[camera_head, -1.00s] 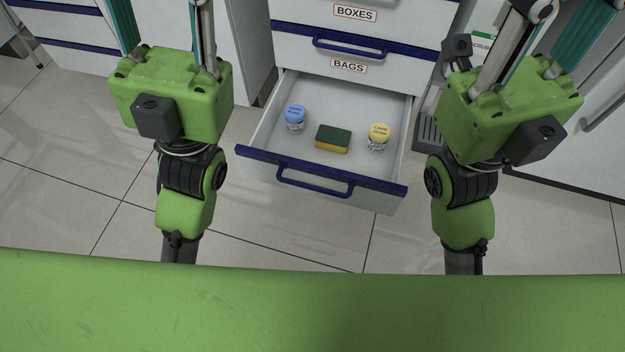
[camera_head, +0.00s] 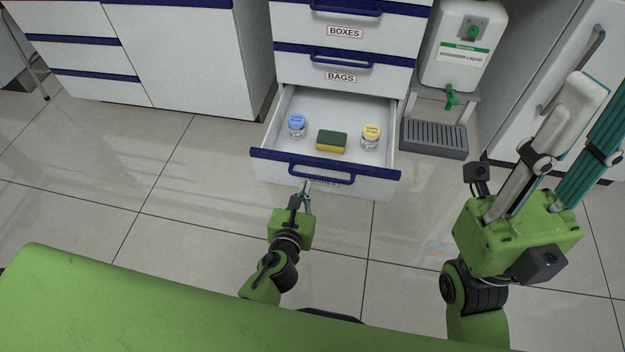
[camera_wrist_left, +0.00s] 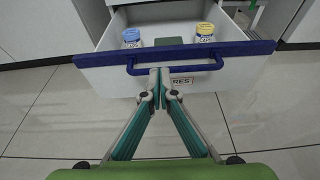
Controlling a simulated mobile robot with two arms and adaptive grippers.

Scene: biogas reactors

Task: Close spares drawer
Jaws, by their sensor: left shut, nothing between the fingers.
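The spares drawer (camera_head: 380,187) stands pulled out below the bags drawer, with a white front and a blue top edge. Its blue handle (camera_head: 322,175) also shows in the wrist view (camera_wrist_left: 175,69). Inside are a blue-lidded jar (camera_head: 297,126), a green and yellow sponge (camera_head: 331,142) and a yellow-lidded jar (camera_head: 371,138). My left gripper (camera_head: 306,188) is shut and empty, with its tips at the drawer front by the handle; contact is unclear. In the wrist view its tips (camera_wrist_left: 159,75) cover part of the label. My right gripper (camera_head: 603,105) is raised at the right, partly cut off by the frame edge.
Above are the shut bags drawer (camera_head: 345,67) and boxes drawer (camera_head: 350,27). A white liquid container (camera_head: 463,55) with a grey drip tray (camera_head: 433,139) stands right of the drawer. White cabinets (camera_head: 185,55) are at the left. The tiled floor before the drawer is clear.

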